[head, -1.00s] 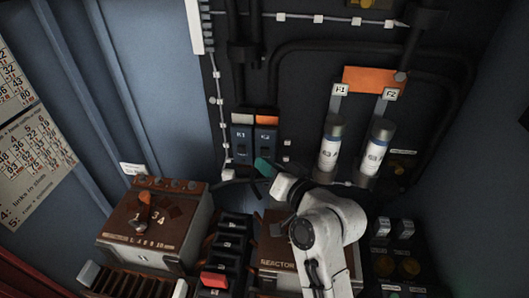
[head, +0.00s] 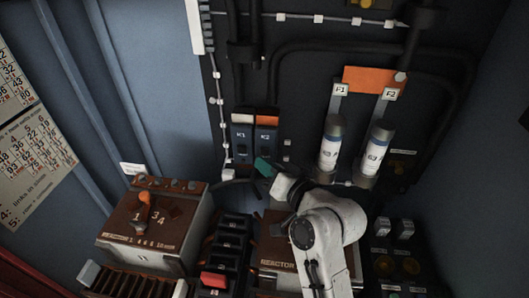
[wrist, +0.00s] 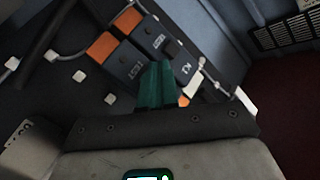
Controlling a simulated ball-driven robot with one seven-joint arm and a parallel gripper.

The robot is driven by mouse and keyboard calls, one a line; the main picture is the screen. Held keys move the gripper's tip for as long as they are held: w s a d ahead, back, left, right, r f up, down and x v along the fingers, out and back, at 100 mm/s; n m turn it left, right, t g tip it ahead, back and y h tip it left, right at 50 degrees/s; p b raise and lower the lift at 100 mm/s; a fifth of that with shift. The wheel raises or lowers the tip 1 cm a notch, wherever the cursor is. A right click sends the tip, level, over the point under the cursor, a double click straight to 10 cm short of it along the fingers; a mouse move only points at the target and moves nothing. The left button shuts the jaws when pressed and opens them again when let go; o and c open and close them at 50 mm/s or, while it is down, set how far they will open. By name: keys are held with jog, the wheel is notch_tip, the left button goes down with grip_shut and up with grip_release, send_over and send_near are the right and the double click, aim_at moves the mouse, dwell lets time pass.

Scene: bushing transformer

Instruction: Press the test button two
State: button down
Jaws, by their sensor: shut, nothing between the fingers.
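The K2 module (head: 266,136) is a dark box with an orange top on the black panel, right of the similar K1 module (head: 241,137). In the wrist view the K2 module (wrist: 122,65) bears a TEST marking and lies left of the K1 module (wrist: 160,48). A small dark button (wrist: 173,48) shows on K1. My gripper (head: 263,166) is shut and empty, its green fingers close to the lower part of K2. In the wrist view the gripper (wrist: 155,66) covers the lower end of K2, so its button is hidden. I cannot tell whether the fingers touch it.
Two white fuses (head: 331,143) and (head: 376,152) stand right of the modules. A brown-topped box with an orange lever (head: 144,208) sits at lower left. The reactor box (head: 280,250) is beneath my arm. Small white knobs (wrist: 79,76) are near K2.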

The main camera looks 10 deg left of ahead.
jog(key=shift+w, duration=0.1)
jog(key=shift+w, duration=0.3)
jog(key=shift+w, duration=0.45)
dwell(0.7)
jog(key=shift+s, duration=0.15)
dwell(0.3)
jog(key=shift+s, duration=0.75)
jog(key=shift+p, duration=0.3)
jog(key=s+p, duration=0.2)
jog(key=s, duration=0.3)
jog(key=shift+a, duration=0.1)
dwell(0.4)
